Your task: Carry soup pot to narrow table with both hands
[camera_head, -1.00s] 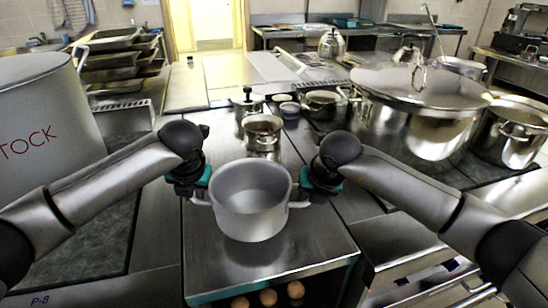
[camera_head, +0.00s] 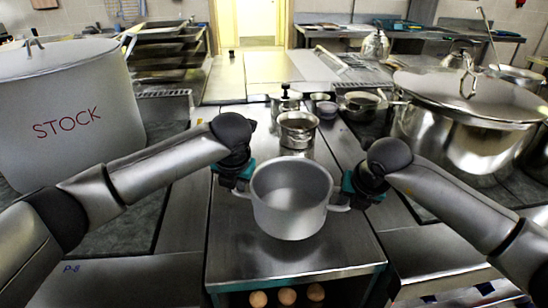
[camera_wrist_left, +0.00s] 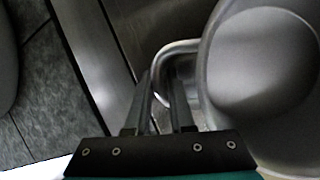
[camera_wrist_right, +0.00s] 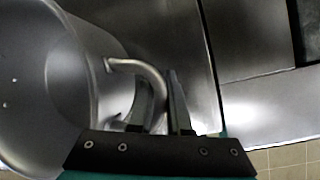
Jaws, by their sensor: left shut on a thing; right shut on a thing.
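The soup pot (camera_head: 290,212) is a plain grey, open and empty pot with a loop handle on each side. It is upright over the steel table (camera_head: 290,258); I cannot tell whether it touches the top. My left gripper (camera_head: 241,188) is shut on the pot's left handle, and the left wrist view shows the handle (camera_wrist_left: 168,50) between the fingers (camera_wrist_left: 160,105). My right gripper (camera_head: 347,200) is shut on the right handle (camera_wrist_right: 150,75), which shows between the fingers (camera_wrist_right: 165,105) in the right wrist view. I cannot tell which surface is the narrow table.
A large pot marked STOCK (camera_head: 70,120) stands at left. A small steel pot (camera_head: 297,130) stands behind the soup pot. A big lidded pot (camera_head: 465,125) stands at right. Several eggs (camera_head: 287,295) show under the table top. The front of the steel table is clear.

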